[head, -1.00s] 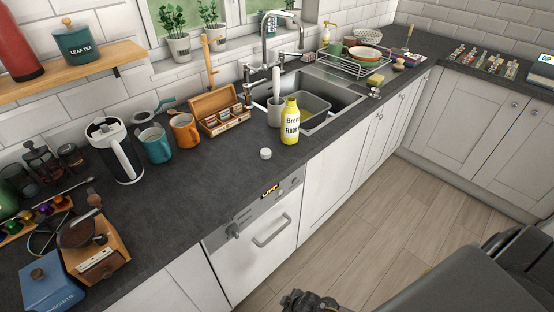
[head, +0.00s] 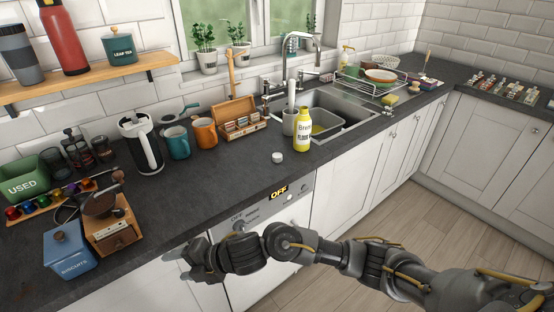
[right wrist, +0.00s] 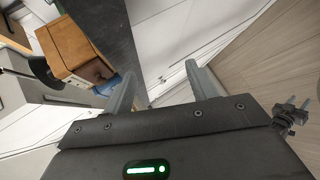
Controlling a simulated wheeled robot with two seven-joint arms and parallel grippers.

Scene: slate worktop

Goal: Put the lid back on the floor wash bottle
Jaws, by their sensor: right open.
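The floor wash bottle (head: 302,133) is yellow with a pale label. It stands upright on the slate worktop, near the front edge by the sink. A small round white lid (head: 277,157) lies on the worktop to the left of the bottle, apart from it. My right gripper (head: 192,266) is in front of the cabinet fronts, below the worktop edge, and left of the lid. In the right wrist view its two fingers (right wrist: 160,76) stand apart with nothing between them. Neither bottle nor lid can be made out in that view. My left gripper is not in view.
A grey cup (head: 288,122) and the sink (head: 340,107) are behind the bottle. A tea box (head: 238,122), an orange mug (head: 204,133) and a teal mug (head: 177,142) stand further left. A coffee grinder (head: 113,232) is at the front left. The worktop around the lid is clear.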

